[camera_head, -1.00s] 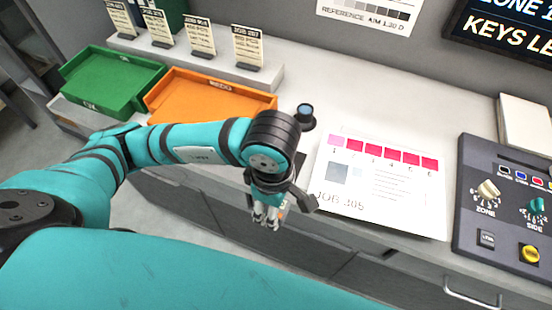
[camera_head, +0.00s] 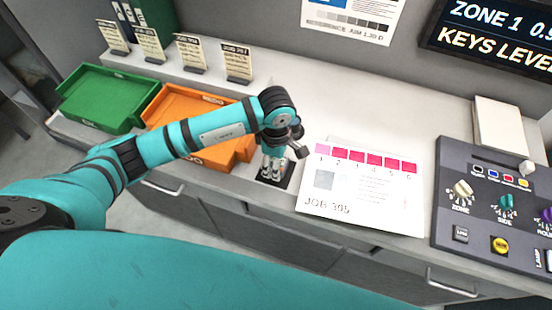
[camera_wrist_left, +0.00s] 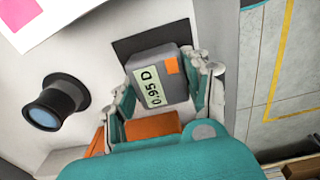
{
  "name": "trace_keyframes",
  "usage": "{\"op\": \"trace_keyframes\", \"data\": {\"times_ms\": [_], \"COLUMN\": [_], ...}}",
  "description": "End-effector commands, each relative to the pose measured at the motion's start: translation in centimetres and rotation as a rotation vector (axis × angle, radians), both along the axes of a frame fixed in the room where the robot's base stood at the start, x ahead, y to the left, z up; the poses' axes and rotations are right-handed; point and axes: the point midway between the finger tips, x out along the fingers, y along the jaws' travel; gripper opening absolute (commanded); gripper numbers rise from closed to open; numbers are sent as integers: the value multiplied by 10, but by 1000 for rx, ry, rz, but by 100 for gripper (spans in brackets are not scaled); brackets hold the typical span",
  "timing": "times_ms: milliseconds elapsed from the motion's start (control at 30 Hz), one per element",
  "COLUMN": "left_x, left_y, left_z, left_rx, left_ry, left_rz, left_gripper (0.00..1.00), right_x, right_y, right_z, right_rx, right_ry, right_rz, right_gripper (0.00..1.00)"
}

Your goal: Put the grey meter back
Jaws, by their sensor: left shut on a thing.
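The grey meter (camera_wrist_left: 178,90) has a display reading 0.95 D and an orange patch. My left gripper (camera_wrist_left: 163,95) is shut on it, fingers on both sides. In the head view my left gripper (camera_head: 271,172) is low over a dark rectangular pad (camera_head: 287,182) on the counter, left of the printed sheet. The wrist view shows the pad (camera_wrist_left: 130,45) beyond and beside the meter. I cannot tell whether the meter touches the pad. The meter is mostly hidden by the gripper in the head view. My right gripper is not in view.
A black loupe (camera_wrist_left: 52,103) stands close to the pad. The orange tray (camera_head: 178,112) and green tray (camera_head: 105,98) are to the left. The JOB 395 sheet (camera_head: 340,205) and control console (camera_head: 480,220) are to the right. The counter behind the sheet is clear.

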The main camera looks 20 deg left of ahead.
Motion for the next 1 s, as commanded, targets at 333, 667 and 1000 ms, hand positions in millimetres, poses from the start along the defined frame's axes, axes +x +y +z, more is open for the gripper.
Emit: {"op": "trace_keyframes", "data": {"times_ms": [333,667,1000], "left_x": [0,0,1], "left_y": [0,0,0], "left_z": [-7,-9,-3], "left_rx": [-1,-1,-1], "left_ry": [-3,-1,-4], "left_rz": [1,1,1], "left_gripper": [14,72,72], "right_x": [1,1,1], "right_y": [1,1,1], "right_z": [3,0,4], "right_rx": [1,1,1], "right_ry": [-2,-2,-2], "right_rz": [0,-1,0], "right_gripper": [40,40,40]}}
